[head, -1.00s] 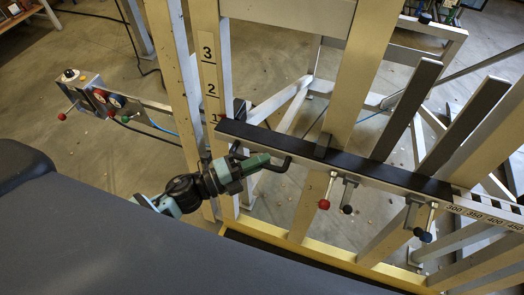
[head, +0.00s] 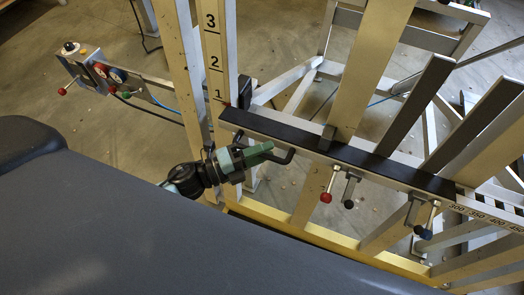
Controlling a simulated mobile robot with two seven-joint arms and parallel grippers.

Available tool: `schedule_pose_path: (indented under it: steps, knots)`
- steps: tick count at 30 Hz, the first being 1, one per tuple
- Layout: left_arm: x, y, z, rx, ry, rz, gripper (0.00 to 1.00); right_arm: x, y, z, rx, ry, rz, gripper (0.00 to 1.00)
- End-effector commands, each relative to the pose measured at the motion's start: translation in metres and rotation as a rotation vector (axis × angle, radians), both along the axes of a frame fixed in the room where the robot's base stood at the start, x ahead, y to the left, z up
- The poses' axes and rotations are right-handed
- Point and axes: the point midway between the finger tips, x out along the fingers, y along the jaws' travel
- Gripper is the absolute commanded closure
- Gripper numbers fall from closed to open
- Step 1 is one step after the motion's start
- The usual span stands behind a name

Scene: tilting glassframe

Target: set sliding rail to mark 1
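The sliding rail (head: 392,170) is a long bar with a black top, running from the left post toward the lower right. Its left end is at the number scale (head: 213,62) on that post, just below the figure 1, which shows whole. A small red spot is near that end. My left gripper (head: 268,152), green and black, is at the rail's near side by its left end. It appears shut on a black bent handle (head: 288,157) there; its fingertips are partly hidden. My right gripper is not in view.
Levers with a red knob (head: 326,198) and dark knobs hang below the rail. Slanted frame bars rise behind it. My dark body fills the lower left.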

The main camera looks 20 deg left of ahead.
Motion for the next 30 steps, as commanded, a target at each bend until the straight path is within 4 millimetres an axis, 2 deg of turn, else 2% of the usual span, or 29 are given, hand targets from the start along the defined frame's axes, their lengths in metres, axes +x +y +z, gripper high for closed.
schedule_pose_path:
  steps: [8, 21, 30]
  knots:
    - [-0.008, 0.008, -0.002, 0.000, 0.003, 0.000, 0.64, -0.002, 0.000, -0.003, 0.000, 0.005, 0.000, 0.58]
    - [-0.050, 0.052, -0.005, -0.001, 0.003, 0.000, 0.64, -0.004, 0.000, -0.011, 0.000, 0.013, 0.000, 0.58]
    - [-0.053, 0.058, -0.004, 0.000, 0.000, 0.000, 0.64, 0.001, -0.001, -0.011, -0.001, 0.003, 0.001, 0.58]
